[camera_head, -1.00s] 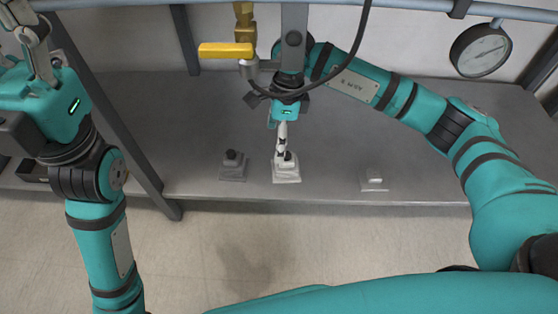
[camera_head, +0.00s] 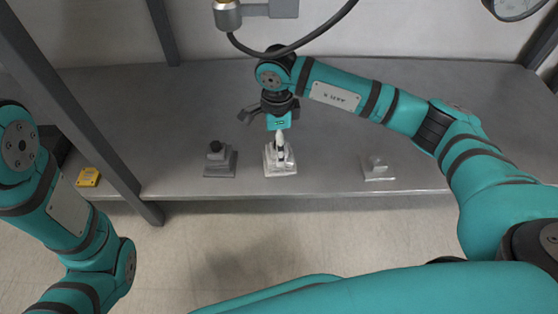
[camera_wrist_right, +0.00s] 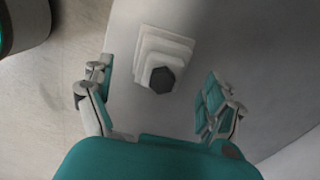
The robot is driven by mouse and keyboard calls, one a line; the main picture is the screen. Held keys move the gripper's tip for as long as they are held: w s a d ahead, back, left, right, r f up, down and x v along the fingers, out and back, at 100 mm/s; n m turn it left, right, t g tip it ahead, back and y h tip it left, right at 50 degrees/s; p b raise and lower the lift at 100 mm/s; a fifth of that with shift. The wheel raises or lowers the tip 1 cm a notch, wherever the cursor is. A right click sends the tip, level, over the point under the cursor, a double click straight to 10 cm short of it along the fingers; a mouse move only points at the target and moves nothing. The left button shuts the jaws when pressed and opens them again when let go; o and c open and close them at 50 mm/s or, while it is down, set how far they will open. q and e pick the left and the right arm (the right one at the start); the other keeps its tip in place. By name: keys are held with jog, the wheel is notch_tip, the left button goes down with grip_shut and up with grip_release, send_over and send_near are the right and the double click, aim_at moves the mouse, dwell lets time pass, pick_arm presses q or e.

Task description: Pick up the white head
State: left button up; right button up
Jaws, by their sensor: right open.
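The white head (camera_head: 283,169) stands on the grey shelf in the middle of the head view, a light stepped block with a square base. In the right wrist view the white head (camera_wrist_right: 150,48) shows its stepped white tiers and a dark many-sided knob on top. My right gripper (camera_head: 281,143) is just above it, pointing down and partly covering it. In the wrist view my right gripper (camera_wrist_right: 155,82) is open, with one finger on each side of the knob and gaps between. My left arm is at the left edge of the head view; its gripper is out of frame.
A dark grey head with a black knob (camera_head: 219,161) stands left of the white one. A lighter grey-white head (camera_head: 377,169) stands to the right. A metal post (camera_head: 95,120), a black cable (camera_head: 300,40) and a yellow item (camera_head: 88,177) are nearby. The grey shelf (camera_head: 420,85) has free room.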

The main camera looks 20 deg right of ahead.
aim_at(271, 170)
jog(key=f+b, duration=0.4)
jog(key=f, duration=0.1)
jog(key=shift+w+d+f+b, duration=0.15)
jog(key=shift+d+b, duration=0.1)
jog(key=shift+b, duration=0.15)
jog(key=c, duration=1.7)
jog(key=shift+r, duration=0.2)
jog(key=shift+c, duration=0.5)
